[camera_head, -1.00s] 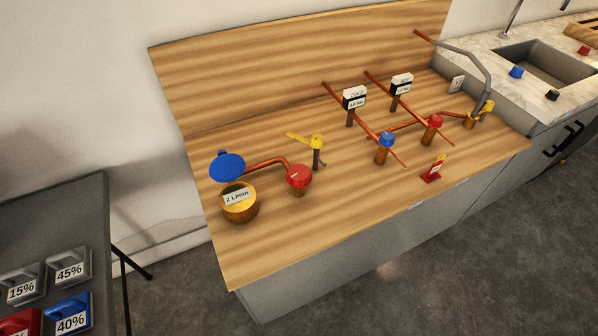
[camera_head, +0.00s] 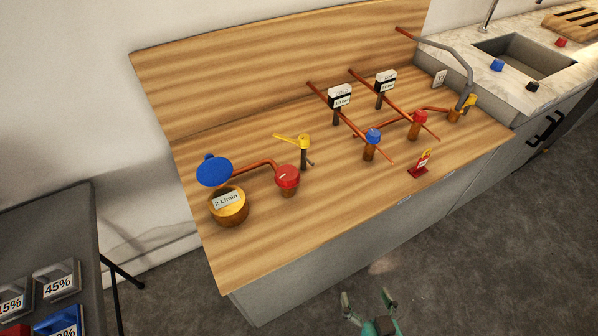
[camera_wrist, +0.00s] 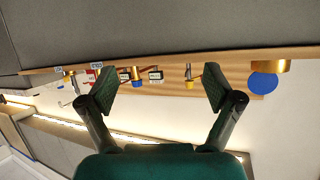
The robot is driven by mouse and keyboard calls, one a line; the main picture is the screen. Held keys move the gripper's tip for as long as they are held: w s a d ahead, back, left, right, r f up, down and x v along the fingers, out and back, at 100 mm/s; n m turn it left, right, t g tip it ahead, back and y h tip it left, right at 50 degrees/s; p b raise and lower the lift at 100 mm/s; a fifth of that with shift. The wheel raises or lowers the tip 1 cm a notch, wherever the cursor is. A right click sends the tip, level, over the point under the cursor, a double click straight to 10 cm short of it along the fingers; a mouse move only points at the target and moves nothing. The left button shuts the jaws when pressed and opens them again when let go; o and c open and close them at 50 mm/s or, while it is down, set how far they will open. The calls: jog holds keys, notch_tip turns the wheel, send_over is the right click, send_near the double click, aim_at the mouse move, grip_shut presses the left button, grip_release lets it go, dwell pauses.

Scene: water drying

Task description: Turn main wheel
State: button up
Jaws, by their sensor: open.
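A red round wheel (camera_head: 288,177) sits on a brass body on the wooden bench, joined by copper pipe to a brass meter marked 2 L/min (camera_head: 229,206) with a raised blue lid (camera_head: 214,170). A blue wheel (camera_head: 373,136) and another red wheel (camera_head: 419,118) stand on the pipes farther right. I cannot tell which wheel is the main one. My gripper (camera_head: 367,297) is open and empty, low in front of the bench, apart from all wheels. In the wrist view, my gripper (camera_wrist: 158,87) has its fingers spread, with the fittings seen upside down beyond.
A yellow lever valve (camera_head: 304,142) stands behind the near red wheel. A small red sign stand (camera_head: 419,165) is near the bench's front edge. A dark table (camera_head: 60,220) with percent-marked blocks is at left, a sink (camera_head: 525,55) at right. The floor before the bench is clear.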

jog(key=w+a+r+n+g+y, duration=0.1)
jog(key=w+a+r+n+y, duration=0.15)
jog(key=w, duration=0.35)
jog(key=w+a+r+n+y, duration=0.1)
jog(key=w+a+r, duration=0.1)
jog(key=w+a, duration=0.35)
jog(key=n+g+y, duration=0.3)
jog(key=n+y, duration=0.1)
jog(key=n, duration=0.1)
send_near(288, 174)
jog(key=x, duration=1)
jog(key=shift+w+a+f, duration=0.1)
jog(key=shift+w+a, duration=0.05)
jog(key=shift+w, duration=0.1)
jog(key=shift+h, duration=0.25)
jog(key=c, duration=1.2)
